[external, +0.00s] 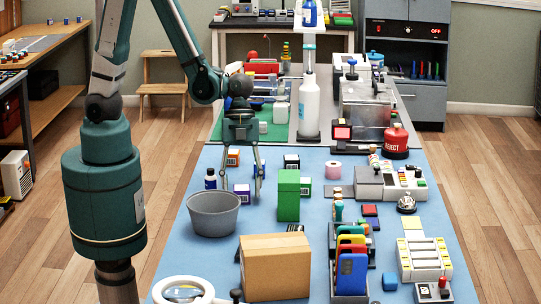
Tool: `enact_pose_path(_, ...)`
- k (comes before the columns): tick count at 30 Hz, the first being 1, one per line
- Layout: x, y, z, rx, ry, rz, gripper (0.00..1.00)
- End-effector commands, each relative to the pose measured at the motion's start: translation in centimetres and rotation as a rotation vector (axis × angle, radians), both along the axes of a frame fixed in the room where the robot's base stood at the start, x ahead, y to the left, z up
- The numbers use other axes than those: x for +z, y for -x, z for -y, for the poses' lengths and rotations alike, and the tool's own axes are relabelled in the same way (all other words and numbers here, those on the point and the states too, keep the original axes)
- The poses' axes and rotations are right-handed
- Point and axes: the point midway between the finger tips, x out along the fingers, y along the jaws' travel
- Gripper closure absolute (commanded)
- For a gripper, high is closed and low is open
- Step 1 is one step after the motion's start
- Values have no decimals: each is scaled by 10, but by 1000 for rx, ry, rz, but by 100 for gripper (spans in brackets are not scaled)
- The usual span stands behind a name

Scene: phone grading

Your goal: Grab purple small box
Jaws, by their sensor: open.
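A small purple and white box (243,192) stands on the blue table mat, left of a tall green box. My gripper (240,188) points down with its fingers apart and nothing visibly held. In the picture its fingertips lie on either side of the purple box. From this one view I cannot tell whether the fingers are around the box or in front of or behind it, nor whether they touch it.
The tall green box (289,195) stands close right, and a grey bowl (213,213) close in front on the left. A dark blue bottle (210,179) and a small orange box (232,157) are nearby. A large cardboard box (275,267) stands nearer the camera.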

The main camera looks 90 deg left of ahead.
Motion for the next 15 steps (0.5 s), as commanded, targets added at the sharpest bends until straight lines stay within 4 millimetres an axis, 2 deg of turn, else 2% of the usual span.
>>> enact_pose_path(5,0,0,0,0,0,0,52)
enact_pose_path(12,0,0,0,0,0,0,81)
enact_pose_path(15,0,0,0,0,0,0,82)
